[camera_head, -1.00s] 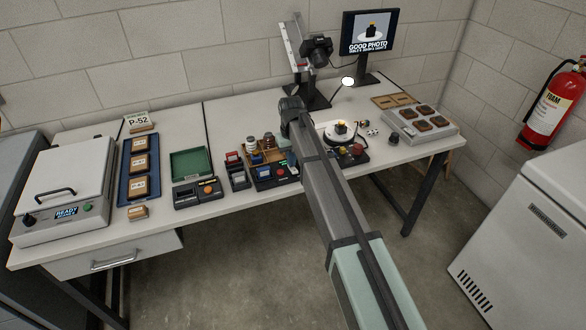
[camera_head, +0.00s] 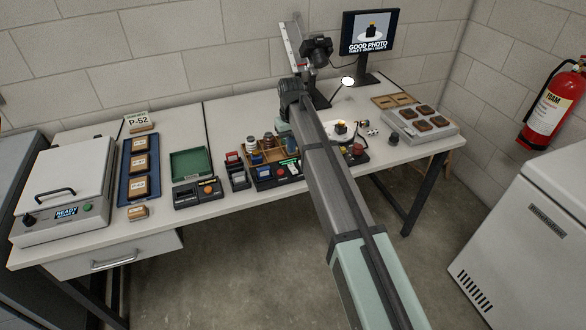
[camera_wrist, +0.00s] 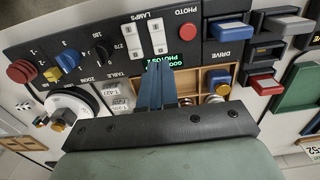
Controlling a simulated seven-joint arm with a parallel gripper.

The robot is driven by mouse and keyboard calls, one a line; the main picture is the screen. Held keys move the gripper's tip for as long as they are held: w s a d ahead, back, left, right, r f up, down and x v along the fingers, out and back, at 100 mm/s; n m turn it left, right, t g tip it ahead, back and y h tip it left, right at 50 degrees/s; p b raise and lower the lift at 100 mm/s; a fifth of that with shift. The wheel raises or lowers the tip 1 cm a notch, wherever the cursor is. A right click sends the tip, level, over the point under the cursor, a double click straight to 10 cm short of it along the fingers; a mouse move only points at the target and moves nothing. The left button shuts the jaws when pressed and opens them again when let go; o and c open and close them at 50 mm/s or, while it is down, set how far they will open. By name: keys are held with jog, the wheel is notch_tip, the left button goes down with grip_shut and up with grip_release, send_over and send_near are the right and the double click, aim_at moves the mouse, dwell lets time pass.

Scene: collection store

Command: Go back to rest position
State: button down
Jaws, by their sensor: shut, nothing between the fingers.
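My gripper shows in the wrist view (camera_wrist: 157,85) with its two blue-grey fingers together and nothing between them. The fingers are over the black control panel (camera_wrist: 110,45), in front of its green-lit display; I cannot tell the exact height above it. In the head view my arm reaches over the middle of the table (camera_head: 225,118), and its links hide the gripper's fingertips.
A camera on a stand (camera_head: 316,50) and a monitor (camera_head: 370,33) reading "GOOD PHOTO" stand behind my arm. A wooden compartment tray (camera_head: 262,157) holds small jars. A grey tray (camera_head: 420,122) is at right, a blue tray (camera_head: 124,180) at left. The table's left part has bare gaps.

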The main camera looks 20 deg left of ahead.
jog(key=shift+r, duration=0.4)
jog(key=d+f+m, duration=0.1)
jog(key=d+f, duration=0.4)
jog(key=d, duration=0.4)
jog(key=s+d+f+m, duration=0.1)
jog(key=d+f+m, duration=0.1)
jog(key=d+f, duration=0.5)
jog(key=d+f+m, duration=0.1)
jog(key=d+f, duration=0.2)
jog(key=d, duration=0.8)
jog(key=s+d+f+m, duration=0.25)
jog(key=s+d, duration=0.25)
jog(key=d, duration=0.3)
jog(key=s+d+f+m, duration=0.1)
jog(key=s+d+f, duration=0.3)
jog(key=d, duration=0.4)
jog(key=s+d+f+m, duration=0.1)
jog(key=s+d+f, duration=0.35)
jog(key=d, duration=0.35)
jog(key=s+f+g, duration=0.3)
jog(key=s+f, duration=0.7)
jog(key=s, duration=0.5)
jog(key=s+f+g, duration=0.3)
jog(key=s+f, duration=0.7)
jog(key=s, duration=0.5)
jog(key=shift+s+d+g, duration=0.4)
